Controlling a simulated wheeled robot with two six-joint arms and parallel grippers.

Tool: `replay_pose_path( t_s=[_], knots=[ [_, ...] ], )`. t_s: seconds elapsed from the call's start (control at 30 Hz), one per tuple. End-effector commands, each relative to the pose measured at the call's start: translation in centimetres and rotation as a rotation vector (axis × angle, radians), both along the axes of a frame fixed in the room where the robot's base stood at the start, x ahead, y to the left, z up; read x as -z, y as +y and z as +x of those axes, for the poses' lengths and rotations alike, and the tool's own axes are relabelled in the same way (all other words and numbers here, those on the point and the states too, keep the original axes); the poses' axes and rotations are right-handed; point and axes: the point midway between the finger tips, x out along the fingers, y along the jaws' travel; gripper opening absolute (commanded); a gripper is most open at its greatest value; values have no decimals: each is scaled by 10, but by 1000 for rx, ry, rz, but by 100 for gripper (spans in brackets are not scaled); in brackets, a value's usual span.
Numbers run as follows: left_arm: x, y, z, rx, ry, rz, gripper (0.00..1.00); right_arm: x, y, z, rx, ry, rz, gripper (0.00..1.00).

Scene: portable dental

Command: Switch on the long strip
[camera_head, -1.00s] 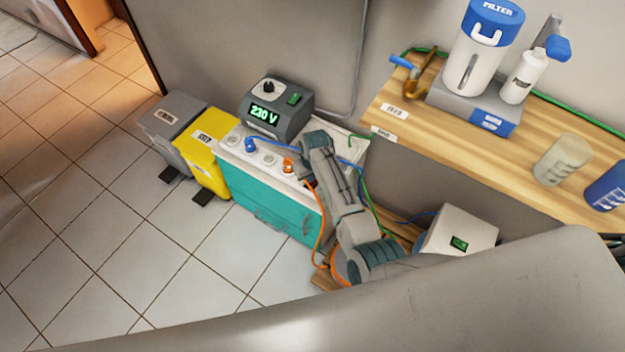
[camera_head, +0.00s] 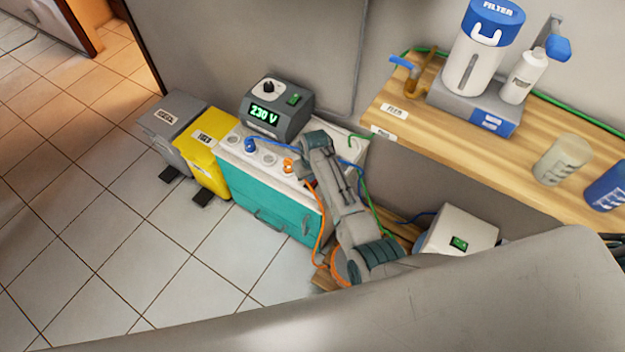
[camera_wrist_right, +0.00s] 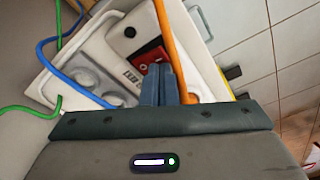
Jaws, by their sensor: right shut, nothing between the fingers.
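The long strip (camera_head: 258,154) is a white strip with a row of round sockets along the top of the teal cabinet. A blue plug and an orange plug sit in it. In the right wrist view the white strip (camera_wrist_right: 95,75) shows sockets and, near my fingers, a red switch (camera_wrist_right: 149,57) beside a small label. My right gripper (camera_head: 304,170) is over the strip's near end, shut and empty. Its fingertips (camera_wrist_right: 166,70) overlap the edge of the red switch in the wrist view; I cannot tell if they touch. My left gripper is not in view.
A grey unit (camera_head: 277,112) reading 230 V stands behind the strip. Orange (camera_wrist_right: 170,45), blue and green cables run close around my right gripper. Yellow (camera_head: 207,160) and grey bins stand left. A wooden shelf (camera_head: 440,130) holds a filter and cups at right.

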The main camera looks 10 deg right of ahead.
Motion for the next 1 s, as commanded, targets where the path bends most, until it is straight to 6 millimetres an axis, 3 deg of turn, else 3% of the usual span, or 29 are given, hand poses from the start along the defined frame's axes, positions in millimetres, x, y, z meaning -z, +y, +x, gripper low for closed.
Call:
replay_pose_path(
  t_s=[1.0],
  knots=[
    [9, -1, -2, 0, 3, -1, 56, 15, 0, 0, 0, 0, 0, 0]
  ],
)
